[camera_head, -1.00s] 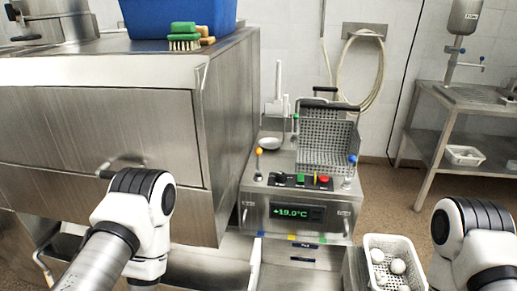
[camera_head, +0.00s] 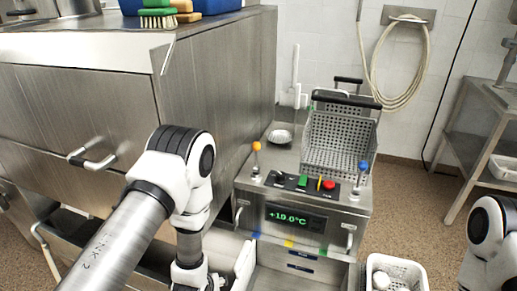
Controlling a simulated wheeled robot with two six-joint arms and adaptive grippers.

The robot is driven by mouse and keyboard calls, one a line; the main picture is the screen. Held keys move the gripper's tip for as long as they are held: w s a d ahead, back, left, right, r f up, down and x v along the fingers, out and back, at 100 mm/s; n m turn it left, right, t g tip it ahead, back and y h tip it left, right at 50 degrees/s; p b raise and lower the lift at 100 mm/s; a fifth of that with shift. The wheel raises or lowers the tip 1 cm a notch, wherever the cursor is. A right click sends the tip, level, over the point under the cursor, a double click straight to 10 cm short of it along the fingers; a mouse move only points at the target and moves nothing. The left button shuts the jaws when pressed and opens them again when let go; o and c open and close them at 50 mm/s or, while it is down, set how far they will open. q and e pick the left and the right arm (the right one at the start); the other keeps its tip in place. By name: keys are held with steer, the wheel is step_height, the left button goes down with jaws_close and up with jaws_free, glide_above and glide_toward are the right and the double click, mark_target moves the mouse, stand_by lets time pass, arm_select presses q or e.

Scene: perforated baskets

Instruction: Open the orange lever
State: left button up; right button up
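The orange lever (camera_head: 256,158) is a short upright metal rod with an orange knob. It stands at the left of the top panel of a steel machine (camera_head: 300,190) whose green display reads +19.0°C. A similar lever with a blue knob (camera_head: 362,169) stands at the panel's right. My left arm comes in at the lower left; its wrist is below and left of the orange lever, apart from it, and its gripper fingers are not visible. My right arm shows only as a white joint at the right edge; its gripper is out of view.
A perforated basket (camera_head: 340,138) stands behind the panel, with a small round dish (camera_head: 281,136) to its left. A large steel cabinet (camera_head: 215,90) rises close on the left. A white basket (camera_head: 398,270) sits low at the right. Open air lies above the panel.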

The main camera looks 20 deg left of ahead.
arm_select(q)
steer(key=w+r+n+t+b, duration=0.15)
steer(key=w+r+t, duration=0.3)
steer(key=w, duration=0.75)
steer(key=n+t+y+b, duration=0.1)
steer(key=n+t+b, duration=0.1)
steer(key=t+b, duration=0.45)
glide_toward(255, 148)
steer(key=shift+m, duration=0.25)
steer(key=w, duration=0.4)
steer(key=shift+w+a+r+p, duration=0.1)
steer(key=shift+w+r+p, duration=0.1)
steer(key=shift+p, duration=0.2)
steer(key=w, duration=0.4)
steer(key=w+a, duration=0.1)
steer(key=w, duration=0.2)
steer(key=shift+f+p, duration=0.2)
steer(key=shift+p, duration=0.1)
jaws_close()
